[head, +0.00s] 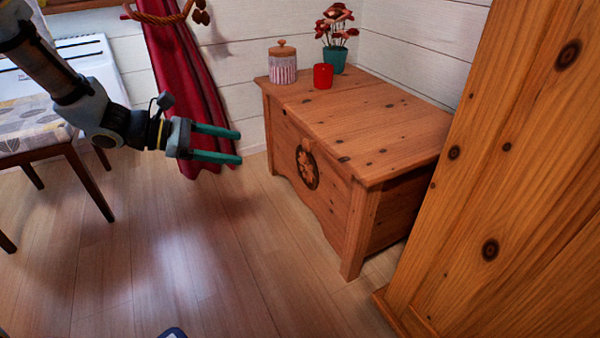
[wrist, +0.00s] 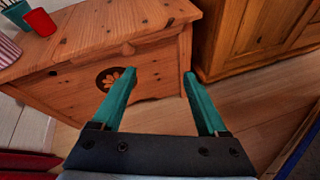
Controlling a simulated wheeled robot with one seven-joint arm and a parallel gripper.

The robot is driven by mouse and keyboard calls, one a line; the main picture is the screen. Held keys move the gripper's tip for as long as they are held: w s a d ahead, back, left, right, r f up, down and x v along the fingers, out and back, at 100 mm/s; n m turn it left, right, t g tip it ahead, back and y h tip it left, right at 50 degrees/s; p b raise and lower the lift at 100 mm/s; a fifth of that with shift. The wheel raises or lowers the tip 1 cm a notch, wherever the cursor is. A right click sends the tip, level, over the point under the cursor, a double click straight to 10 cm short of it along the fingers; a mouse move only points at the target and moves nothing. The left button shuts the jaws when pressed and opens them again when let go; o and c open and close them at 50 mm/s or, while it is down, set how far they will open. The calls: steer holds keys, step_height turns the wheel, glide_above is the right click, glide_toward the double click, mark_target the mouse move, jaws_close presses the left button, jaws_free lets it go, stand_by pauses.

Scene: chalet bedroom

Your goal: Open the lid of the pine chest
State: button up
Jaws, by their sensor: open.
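The pine chest (head: 318,196) stands against the white plank wall, with a dark round flower emblem on its front.
A striped jar (head: 283,66), a red cup (head: 323,76) and a teal flower pot (head: 335,58) stand on the chest top's far left part. A pine wardrobe (head: 500,200) is close on the right. A red curtain (head: 185,80) hangs behind my gripper. The floor in front is clear.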

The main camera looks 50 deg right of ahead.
mark_target(303, 146)
steer(key=w+d+f+n+h+b, duration=0.1)
steer(key=d+f+n+h+b, duration=0.4)
steer(key=d+f+b, duration=0.45)
steer(key=shift+t, duration=0.4)
steer(key=b+x, duration=0.1)
steer(key=x, duration=0.2)
steer(key=b+x, duration=0.2)
steer(key=x, duration=0.2)
steer(key=b+x, duration=0.1)
steer(key=x, duration=0.2)
steer(key=shift+w+d+r, duration=0.2)
steer(key=shift+d, duration=0.3)
steer(key=shift+s+d+r, duration=0.1)
steer(key=shift+d, duration=0.25)
jaws_close()
